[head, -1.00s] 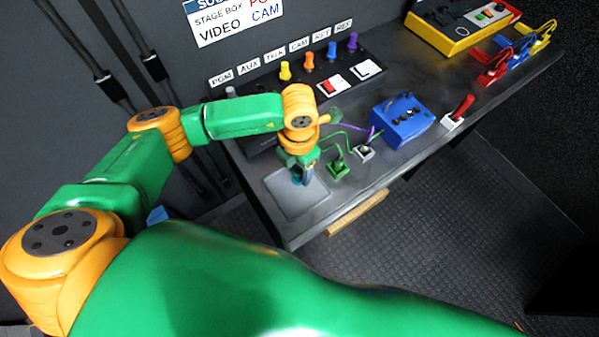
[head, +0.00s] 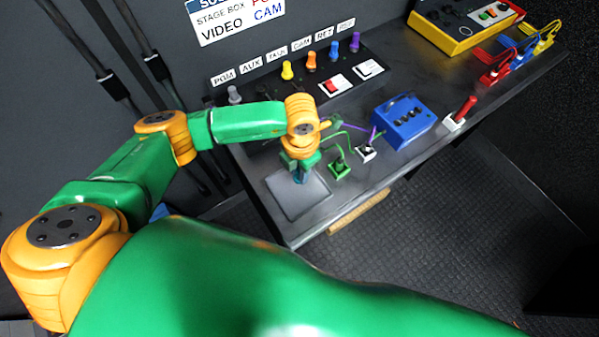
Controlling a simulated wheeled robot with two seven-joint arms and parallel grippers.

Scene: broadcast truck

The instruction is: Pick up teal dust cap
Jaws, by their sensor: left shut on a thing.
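My left gripper (head: 299,177) points down over the grey square pad (head: 290,203) at the near left corner of the dark bench. It is shut on a small teal thing at its fingertips, which I take to be the teal dust cap (head: 299,179). The cap is mostly hidden by the fingers. I cannot tell whether it touches the pad. My right gripper is not in view.
Green (head: 339,168) and white (head: 365,152) connectors with cables sit just right of the gripper, beside a blue box (head: 404,121). A red-handled switch (head: 461,112) stands farther right. Behind is a panel with coloured knobs (head: 310,62). The bench's front edge is close.

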